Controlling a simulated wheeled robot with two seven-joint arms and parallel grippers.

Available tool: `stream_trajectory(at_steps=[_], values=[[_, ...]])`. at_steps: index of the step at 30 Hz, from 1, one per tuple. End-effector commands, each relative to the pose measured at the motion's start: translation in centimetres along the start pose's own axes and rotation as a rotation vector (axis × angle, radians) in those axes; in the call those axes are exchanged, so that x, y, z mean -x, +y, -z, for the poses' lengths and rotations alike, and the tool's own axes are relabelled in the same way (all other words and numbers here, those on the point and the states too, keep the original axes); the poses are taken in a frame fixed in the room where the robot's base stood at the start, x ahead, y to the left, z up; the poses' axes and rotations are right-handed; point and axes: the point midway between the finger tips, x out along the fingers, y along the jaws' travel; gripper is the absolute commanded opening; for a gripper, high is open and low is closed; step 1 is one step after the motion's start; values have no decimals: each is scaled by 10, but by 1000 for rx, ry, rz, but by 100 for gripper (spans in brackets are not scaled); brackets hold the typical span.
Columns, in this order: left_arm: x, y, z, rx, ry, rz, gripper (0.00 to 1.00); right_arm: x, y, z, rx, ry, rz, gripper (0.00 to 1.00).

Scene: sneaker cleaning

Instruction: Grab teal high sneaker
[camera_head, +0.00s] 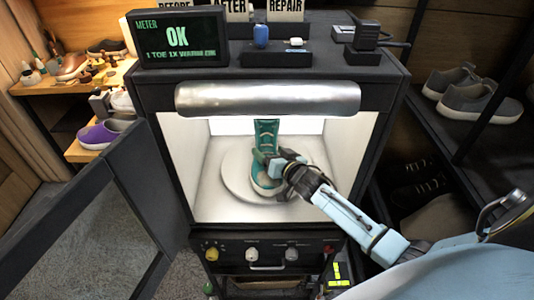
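The teal high sneaker (266,135) stands on the round white turntable (235,172) inside the lit cabinet. Its toe faces me and its tall shaft rises at the back. My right arm comes in from the right, and my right gripper (272,165) is at the sneaker's right side, over its middle. The gripper hides part of the shoe. The fingers are too small and overlapped to tell whether they are closed on it. My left gripper is not in view.
The cabinet door (95,215) stands open at the left. A silver bar (267,98) crosses the top of the opening. Knobs (291,254) line the front panel below. A meter screen (178,38) reading OK sits on top. Shelves with grey shoes (480,100) stand at the right.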

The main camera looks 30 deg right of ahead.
Motion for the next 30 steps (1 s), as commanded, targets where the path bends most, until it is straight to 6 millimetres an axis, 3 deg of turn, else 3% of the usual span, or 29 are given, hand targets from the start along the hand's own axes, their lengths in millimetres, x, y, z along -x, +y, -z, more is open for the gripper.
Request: stream_trajectory(at_steps=[1,8,16,17,20,30], values=[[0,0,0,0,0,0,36,0,0,0,0,0,0,70],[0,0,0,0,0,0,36,0,0,0,-1,0,0,40],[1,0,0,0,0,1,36,0,-2,4,0,4,3,38],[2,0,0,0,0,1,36,1,-3,7,0,5,3,33],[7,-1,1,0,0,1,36,4,-7,20,1,6,4,17],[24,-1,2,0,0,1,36,18,-28,80,1,6,4,17]])
